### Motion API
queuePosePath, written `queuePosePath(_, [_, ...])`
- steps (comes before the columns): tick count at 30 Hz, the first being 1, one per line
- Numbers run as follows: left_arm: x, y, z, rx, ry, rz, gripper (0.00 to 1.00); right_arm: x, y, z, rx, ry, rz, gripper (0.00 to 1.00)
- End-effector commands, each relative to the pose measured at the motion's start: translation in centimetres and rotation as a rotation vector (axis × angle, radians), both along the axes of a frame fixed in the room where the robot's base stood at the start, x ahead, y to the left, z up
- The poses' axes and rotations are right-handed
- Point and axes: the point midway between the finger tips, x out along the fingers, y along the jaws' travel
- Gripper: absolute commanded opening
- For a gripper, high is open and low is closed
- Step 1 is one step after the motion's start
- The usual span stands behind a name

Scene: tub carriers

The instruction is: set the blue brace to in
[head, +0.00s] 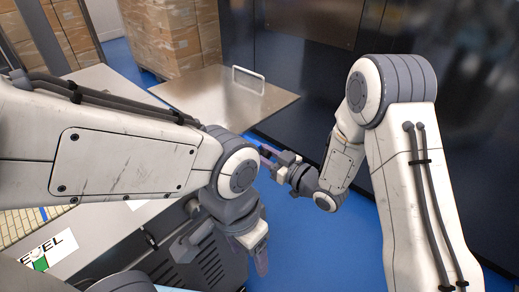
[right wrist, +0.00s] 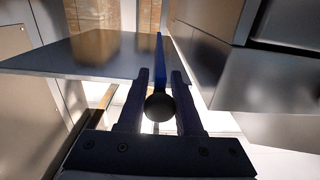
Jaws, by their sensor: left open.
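The blue brace (right wrist: 160,55) is a thin blue bar seen nearly end-on in the right wrist view, with a round black knob (right wrist: 159,107) at its near end. It stands at the edge of a flat grey leaf (right wrist: 95,52). My right gripper (right wrist: 161,78) has a finger on each side of the knob, which fills the gap, so it looks shut on it. In the head view my right gripper (head: 268,160) is by the near right corner of the leaf (head: 220,95); I cannot make out the brace there. My left gripper (head: 250,252) is open, empty and hangs low.
The leaf has a pale handle (head: 248,80) on top. Stacked cardboard boxes (head: 172,38) stand behind it. A grey worktop (head: 110,85) lies left, partly behind my left arm. Dark cabinets (head: 295,60) line the back. Blue floor (head: 340,245) is open between my arms.

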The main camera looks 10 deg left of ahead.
Motion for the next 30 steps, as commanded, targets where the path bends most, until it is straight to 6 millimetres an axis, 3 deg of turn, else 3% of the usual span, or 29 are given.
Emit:
queuePosePath(1, [0.0, 0.0, 0.0, 0.000, 0.000, 0.000, 0.66, 0.2, -0.3, 0.1, 0.001, -0.003, -0.009, 0.49])
queuePosePath(2, [0.0, 0.0, 0.0, 0.000, 0.000, 0.000, 0.66, 0.2, -0.4, 0.1, 0.001, -0.003, -0.010, 0.61])
queuePosePath(3, [0.0, 0.0, 0.0, 0.000, 0.000, 0.000, 0.66, 0.2, -0.5, 0.1, 0.000, -0.003, -0.011, 0.63])
queuePosePath(14, [0.0, 0.0, -0.1, 0.000, 0.000, 0.000, 0.66, 0.0, -0.9, 0.0, 0.000, -0.001, -0.012, 0.63])
queuePosePath(30, [0.0, 0.0, -1.5, 0.000, 0.000, 0.000, 0.66, -5.3, -8.2, 0.0, 0.000, -0.001, -0.014, 0.63])
